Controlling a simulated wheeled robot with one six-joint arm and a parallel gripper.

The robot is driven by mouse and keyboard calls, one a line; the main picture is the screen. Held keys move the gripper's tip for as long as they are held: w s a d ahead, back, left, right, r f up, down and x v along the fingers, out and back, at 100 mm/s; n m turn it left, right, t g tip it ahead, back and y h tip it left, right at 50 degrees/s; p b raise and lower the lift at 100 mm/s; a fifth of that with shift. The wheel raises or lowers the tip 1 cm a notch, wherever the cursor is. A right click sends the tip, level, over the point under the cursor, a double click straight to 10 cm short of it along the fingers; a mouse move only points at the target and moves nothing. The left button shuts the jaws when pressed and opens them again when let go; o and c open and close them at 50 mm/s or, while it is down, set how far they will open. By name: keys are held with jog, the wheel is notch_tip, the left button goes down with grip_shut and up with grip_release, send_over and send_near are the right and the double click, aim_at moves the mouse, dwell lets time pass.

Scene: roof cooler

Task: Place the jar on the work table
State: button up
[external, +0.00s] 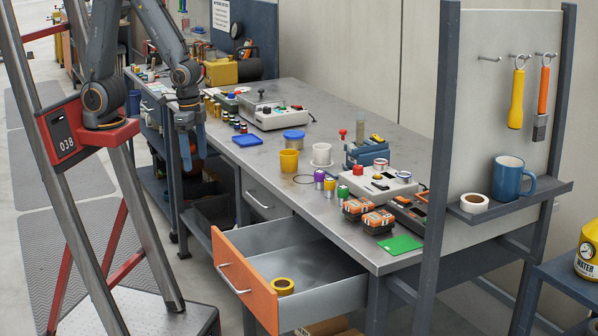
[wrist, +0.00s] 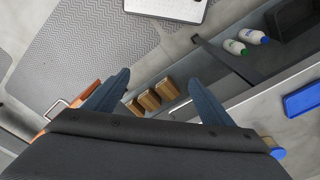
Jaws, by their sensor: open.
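A small clear jar with a blue lid (external: 294,142) stands upright on the grey work table (external: 262,92), behind a yellow cup; it is the likeliest jar, but I cannot be sure. My gripper (external: 194,150) hangs at the table's left long edge, well left of the jar, with its blue fingers pointing down. In the wrist view my gripper (wrist: 160,80) is open, with nothing between its fingers. Below it show the floor and a lower shelf.
An orange-fronted drawer (external: 244,278) stands open with a yellow tape roll (external: 283,286) inside. White bottles (wrist: 236,47) sit on the lower shelf.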

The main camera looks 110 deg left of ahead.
dwell(0.3)
notch_tip(320, 180, up, 5)
jog(key=m+y+p, duration=0.2)
jog(key=m+y, duration=1.1)
jog(key=m, duration=0.5)
send_over(290, 136)
jog(key=shift+g+y, duration=0.3)
jog(key=shift+g, duration=0.1)
jog(key=f, duration=0.7)
jog(key=shift+d+f, duration=0.3)
jog(key=shift+d, duration=0.05)
jog(key=shift+a+f, duration=0.35)
jog(key=shift+w+r+p+x, duration=0.15)
jog(key=shift+p+x, duration=0.6)
jog(key=shift+x, duration=1)
jog(key=shift+w+r+p+x, duration=0.1)
jog(key=shift+p+x, duration=0.6)
jog(key=shift+x, duration=1.05)
jog(key=shift+a, duration=0.1)
jog(key=c, duration=1.2)
